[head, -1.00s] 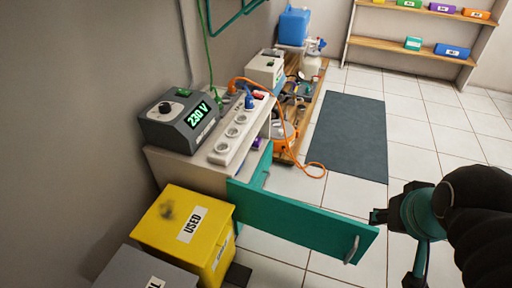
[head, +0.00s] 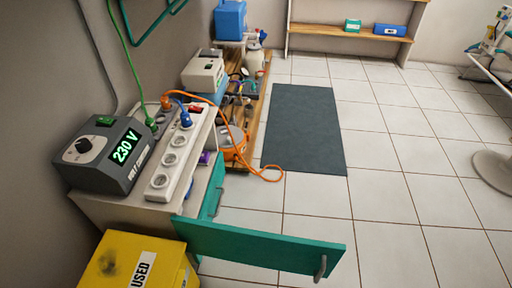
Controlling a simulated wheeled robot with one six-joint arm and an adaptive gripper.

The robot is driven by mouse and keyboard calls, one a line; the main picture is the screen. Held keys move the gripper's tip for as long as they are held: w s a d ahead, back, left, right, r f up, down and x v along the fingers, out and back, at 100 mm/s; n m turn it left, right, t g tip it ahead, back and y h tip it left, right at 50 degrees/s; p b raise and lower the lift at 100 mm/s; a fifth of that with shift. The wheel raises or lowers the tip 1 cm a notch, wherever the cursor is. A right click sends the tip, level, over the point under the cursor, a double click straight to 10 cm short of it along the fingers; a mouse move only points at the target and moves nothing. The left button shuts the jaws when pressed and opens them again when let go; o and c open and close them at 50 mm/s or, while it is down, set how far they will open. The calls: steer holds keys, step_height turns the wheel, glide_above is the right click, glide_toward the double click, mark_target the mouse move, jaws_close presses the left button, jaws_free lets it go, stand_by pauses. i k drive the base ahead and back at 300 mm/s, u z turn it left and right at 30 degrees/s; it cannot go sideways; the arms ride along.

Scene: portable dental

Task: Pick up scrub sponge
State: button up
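I cannot make out a scrub sponge in the head view. A small purple thing (head: 205,158) shows beside the cabinet, too small to identify. Several small tools and items lie on the low wooden bench (head: 256,118) behind, too small to tell apart. My gripper is out of view.
A grey 230 V box (head: 108,152) and a power strip (head: 176,160) sit on the cabinet. A yellow bin (head: 110,262) stands in front. An orange cable (head: 232,130) hangs to the floor. Tiled floor (head: 390,190) is clear around the dark mat (head: 303,128). A stand base (head: 494,168) is at right.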

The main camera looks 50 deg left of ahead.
mark_target(205, 158)
steer(key=z, duration=0.2)
steer(key=i, duration=1.15)
steer(key=u, duration=4.45)
